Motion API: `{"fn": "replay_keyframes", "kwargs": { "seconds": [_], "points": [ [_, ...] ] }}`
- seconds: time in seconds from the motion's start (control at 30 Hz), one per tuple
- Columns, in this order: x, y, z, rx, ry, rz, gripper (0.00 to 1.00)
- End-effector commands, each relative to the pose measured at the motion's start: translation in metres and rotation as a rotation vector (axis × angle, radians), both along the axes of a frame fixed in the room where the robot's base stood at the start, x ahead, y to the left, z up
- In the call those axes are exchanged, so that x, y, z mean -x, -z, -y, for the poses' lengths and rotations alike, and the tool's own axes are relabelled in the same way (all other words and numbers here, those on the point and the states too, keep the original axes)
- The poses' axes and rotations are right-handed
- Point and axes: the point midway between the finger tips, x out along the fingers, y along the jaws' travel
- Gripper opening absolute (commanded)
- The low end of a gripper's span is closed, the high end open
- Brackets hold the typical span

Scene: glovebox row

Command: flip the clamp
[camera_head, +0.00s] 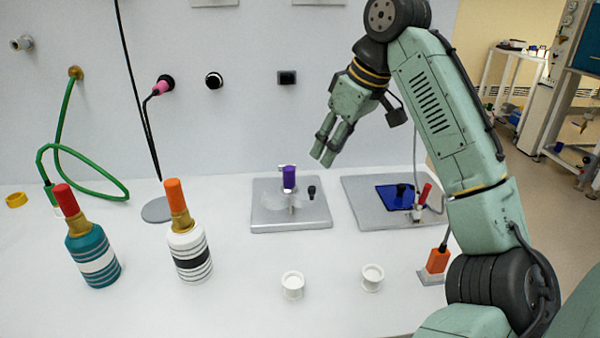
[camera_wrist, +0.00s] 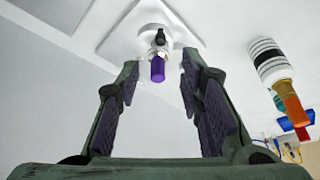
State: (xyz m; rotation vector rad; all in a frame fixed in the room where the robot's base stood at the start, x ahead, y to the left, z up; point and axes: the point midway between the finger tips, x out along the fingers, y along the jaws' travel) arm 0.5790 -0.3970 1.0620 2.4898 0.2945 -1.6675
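A clamp with an upright purple handle (camera_head: 289,178) stands on a grey metal plate (camera_head: 260,215) near the middle of the bench. A second clamp with a red handle (camera_head: 425,195) stands on another plate (camera_head: 365,212) to its right, beside a blue block. My gripper (camera_head: 324,152) is above the bench, up and to the right of the purple handle and apart from it. In the wrist view my gripper (camera_wrist: 161,68) is open and empty. The purple handle (camera_wrist: 157,69) shows beyond and between the fingertips there. The task does not say which clamp is meant.
A teal striped bottle (camera_head: 93,255) and a white striped bottle (camera_head: 188,250) stand at left. Two small white cups (camera_head: 292,285) (camera_head: 372,278) stand in front. A green hose (camera_head: 62,125) and a black cable (camera_head: 140,90) hang at left. The front middle of the bench is mostly clear.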

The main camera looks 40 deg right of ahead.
Motion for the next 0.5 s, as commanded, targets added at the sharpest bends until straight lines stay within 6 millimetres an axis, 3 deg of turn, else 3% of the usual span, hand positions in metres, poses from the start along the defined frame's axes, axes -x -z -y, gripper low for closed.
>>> {"fn": "replay_keyframes", "kwargs": {
  "seconds": [0.5],
  "points": [
    [-0.030, 0.077, -0.007, -0.002, 0.000, -0.001, 0.34]
  ]
}}
